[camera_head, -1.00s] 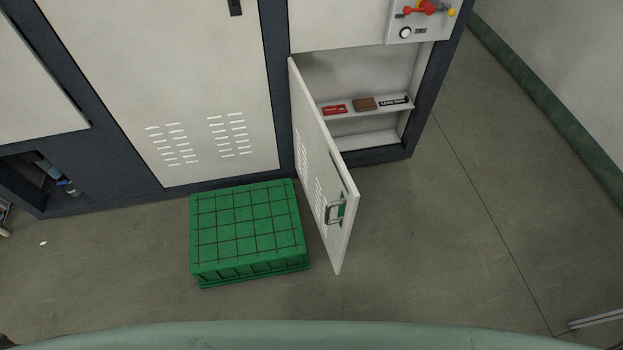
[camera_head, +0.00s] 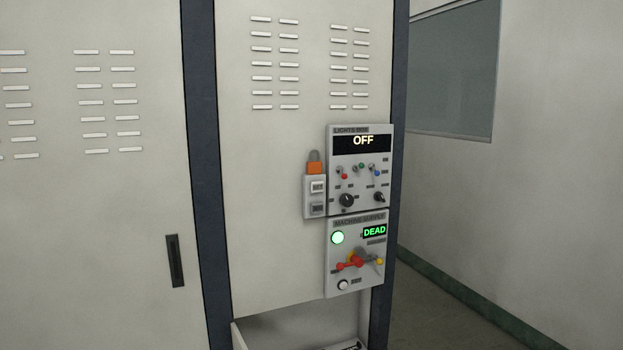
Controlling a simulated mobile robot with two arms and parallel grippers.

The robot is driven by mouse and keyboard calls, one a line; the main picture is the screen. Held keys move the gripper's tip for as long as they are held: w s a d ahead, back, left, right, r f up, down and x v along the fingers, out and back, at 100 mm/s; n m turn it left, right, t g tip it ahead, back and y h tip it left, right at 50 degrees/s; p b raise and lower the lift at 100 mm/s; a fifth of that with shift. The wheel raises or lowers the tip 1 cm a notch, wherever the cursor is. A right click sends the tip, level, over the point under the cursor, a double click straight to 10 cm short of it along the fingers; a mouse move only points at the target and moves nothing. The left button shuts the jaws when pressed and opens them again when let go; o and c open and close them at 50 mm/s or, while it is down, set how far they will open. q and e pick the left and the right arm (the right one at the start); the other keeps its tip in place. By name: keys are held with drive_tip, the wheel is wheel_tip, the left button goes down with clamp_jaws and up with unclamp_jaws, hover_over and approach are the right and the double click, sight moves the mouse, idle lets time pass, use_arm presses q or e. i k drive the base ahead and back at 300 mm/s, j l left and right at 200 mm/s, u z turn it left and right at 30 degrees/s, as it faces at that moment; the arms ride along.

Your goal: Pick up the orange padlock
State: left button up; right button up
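The orange padlock (camera_head: 315,168) is a small orange block with a grey rounded top. It sits at the top of a narrow grey holder (camera_head: 315,197) on the cabinet front, left of the upper control panel. Whether it hangs on the holder or rests in it, I cannot tell. Neither of my grippers is in view.
The upper panel (camera_head: 361,170) reads OFF. The lower panel (camera_head: 356,252) reads DEAD and has a green light, red and yellow levers and a knob. An open compartment (camera_head: 305,328) lies below. A tall locker door (camera_head: 90,190) with a dark handle is at left. Floor (camera_head: 430,305) shows at right.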

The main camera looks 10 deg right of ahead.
sight(313, 167)
drive_tip(key=i+l, duration=0.1)
drive_tip(key=l, duration=0.45)
drive_tip(key=i+l+u, duration=0.15)
drive_tip(key=l+u, duration=0.2)
drive_tip(key=l, duration=0.15)
drive_tip(key=l+u, duration=0.7)
drive_tip(key=l, duration=0.3)
drive_tip(key=i, duration=0.05)
